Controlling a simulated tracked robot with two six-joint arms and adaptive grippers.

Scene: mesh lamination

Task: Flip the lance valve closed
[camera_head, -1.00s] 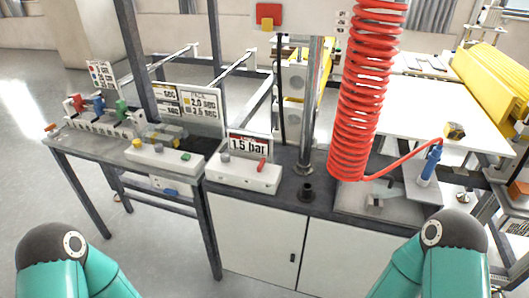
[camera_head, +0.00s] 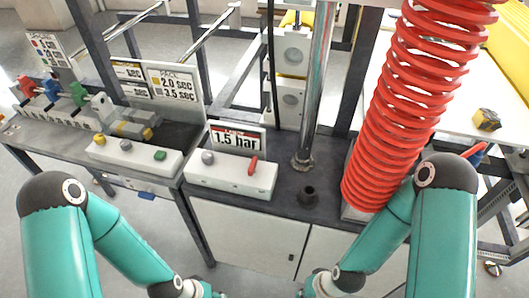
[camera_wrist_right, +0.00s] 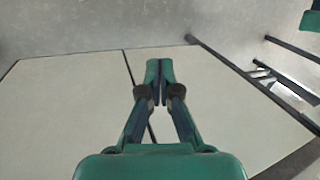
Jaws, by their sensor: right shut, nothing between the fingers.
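A red lever (camera_head: 253,165) stands up, slightly tilted, on the right part of a white control box (camera_head: 228,181) in the head view. A grey knob (camera_head: 208,157) is on the same box, and a "1.5 bar" sign (camera_head: 237,139) stands behind it. I take this lever for the lance valve; no label confirms it. My right gripper (camera_wrist_right: 158,75) shows in the right wrist view with its fingers together, empty, above pale cabinet doors (camera_wrist_right: 75,100). It is apart from the lever. My left gripper is cut off below the head view.
A red coiled hose (camera_head: 408,95) hangs on the right, close to my right arm. A metal post (camera_head: 315,85) and a black cup-like part (camera_head: 308,194) stand right of the box. Another white box (camera_head: 133,152) with coloured buttons is at left.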

